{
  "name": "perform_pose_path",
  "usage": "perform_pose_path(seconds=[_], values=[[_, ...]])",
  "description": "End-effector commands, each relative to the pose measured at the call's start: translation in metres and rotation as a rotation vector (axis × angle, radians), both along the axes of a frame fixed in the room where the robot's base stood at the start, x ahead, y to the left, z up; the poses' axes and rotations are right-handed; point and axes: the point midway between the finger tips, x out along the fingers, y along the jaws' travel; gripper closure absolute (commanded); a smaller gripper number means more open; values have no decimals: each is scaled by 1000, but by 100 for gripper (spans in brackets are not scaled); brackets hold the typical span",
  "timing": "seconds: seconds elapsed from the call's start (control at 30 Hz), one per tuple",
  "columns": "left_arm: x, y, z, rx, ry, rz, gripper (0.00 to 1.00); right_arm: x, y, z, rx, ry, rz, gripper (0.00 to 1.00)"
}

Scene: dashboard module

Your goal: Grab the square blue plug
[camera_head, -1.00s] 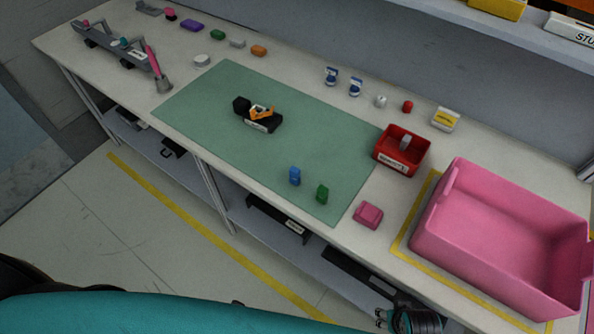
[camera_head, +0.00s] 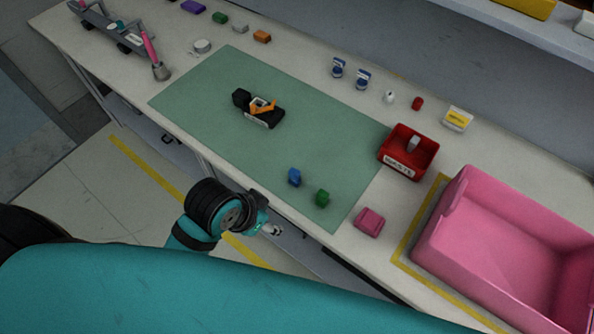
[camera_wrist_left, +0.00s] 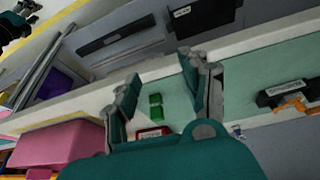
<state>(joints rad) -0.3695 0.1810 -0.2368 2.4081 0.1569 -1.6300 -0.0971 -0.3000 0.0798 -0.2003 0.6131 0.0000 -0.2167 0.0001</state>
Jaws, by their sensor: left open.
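The square blue plug (camera_head: 294,177) stands on the green mat (camera_head: 220,130), near its front edge. A green plug (camera_head: 322,198) stands just right of it and also shows in the left wrist view (camera_wrist_left: 156,106). My left gripper (camera_head: 273,230) is in front of the table edge, apart from the blue plug. In the left wrist view its two fingers (camera_wrist_left: 158,68) are spread and empty. I cannot make out the blue plug in that view. Part of what looks like my right gripper (camera_wrist_left: 27,9) shows at that view's top left corner; its jaws are unclear.
A pink block (camera_head: 369,221), a red bin (camera_head: 398,166) and a large pink crate (camera_head: 432,238) stand to the right. A black and orange device (camera_head: 258,109) lies on the mat. The mat between this device and the blue plug is clear.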

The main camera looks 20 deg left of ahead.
Motion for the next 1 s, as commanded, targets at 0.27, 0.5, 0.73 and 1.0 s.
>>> perform_pose_path(seconds=[0.27, 0.5, 0.73, 1.0], values=[[38, -44, 17, -14, -40, -300, 55, 3, 0, 0, 1, -4, 0, 56], [71, -74, 41, 42, -65, -656, 55, 3, 0, 1, 1, -4, 0, 56], [112, -63, 79, 232, 0, -1103, 55, 3, 0, 0, 1, -4, 0, 56], [141, -22, 122, 373, 129, -1335, 55, 3, 0, 0, 1, -4, 0, 56]])
